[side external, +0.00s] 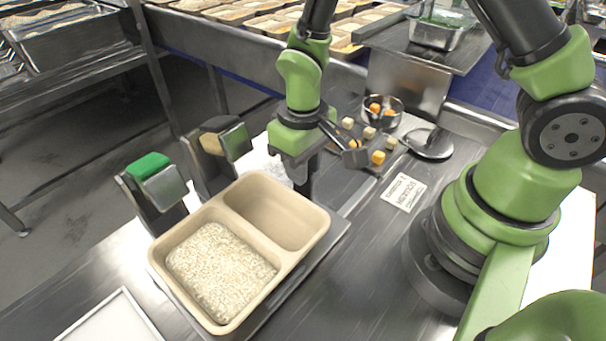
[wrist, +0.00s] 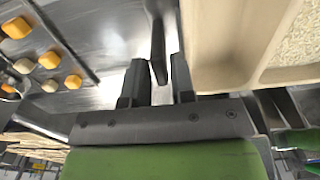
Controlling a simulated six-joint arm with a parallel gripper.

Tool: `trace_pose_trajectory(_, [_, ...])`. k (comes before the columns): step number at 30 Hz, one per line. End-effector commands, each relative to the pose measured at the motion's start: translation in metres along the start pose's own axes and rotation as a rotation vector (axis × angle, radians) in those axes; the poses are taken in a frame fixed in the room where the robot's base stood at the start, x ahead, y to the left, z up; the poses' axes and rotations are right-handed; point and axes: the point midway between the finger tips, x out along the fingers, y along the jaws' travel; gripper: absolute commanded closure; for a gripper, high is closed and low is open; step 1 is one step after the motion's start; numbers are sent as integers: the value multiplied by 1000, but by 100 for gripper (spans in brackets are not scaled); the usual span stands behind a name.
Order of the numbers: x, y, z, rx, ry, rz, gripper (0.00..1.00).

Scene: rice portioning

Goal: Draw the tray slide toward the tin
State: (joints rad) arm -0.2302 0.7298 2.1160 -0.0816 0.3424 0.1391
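The tray slide (side external: 338,226) is a dark metal plate under a beige two-compartment tray (side external: 323,231). White rice fills the tray's near-left compartment; the other is empty. My gripper (side external: 304,190) points down beside the tray's far right corner. In the wrist view, my gripper (wrist: 159,88) has its fingers apart, with a dark upright bar (wrist: 158,50) between them. Whether the fingers touch the bar is unclear. The tray wall (wrist: 215,45) is close to the right finger. A round metal bowl (side external: 383,122), probably the tin, holds orange pieces beyond my gripper.
Orange and pale cubes (side external: 378,157) lie in rows near the bowl, right of my gripper. A round dark-topped disc (side external: 428,144) and a printed label (side external: 403,192) are further right. Two upright stands, one with a green top (side external: 148,165), are left of the tray.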

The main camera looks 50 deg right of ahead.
Motion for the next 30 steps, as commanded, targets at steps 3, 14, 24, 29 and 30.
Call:
trace_pose_trajectory(3, [16, 0, 0, 0, -3, 0, 77])
trace_pose_trajectory(14, [27, 0, 0, 1, 2, -1, 77])
trace_pose_trajectory(24, [27, 0, 0, 0, 1, -1, 100])
trace_pose_trajectory(29, [27, 10, -1, 5, 1, 0, 100])
trace_pose_trajectory(30, [27, 18, -1, 8, 1, 0, 100])
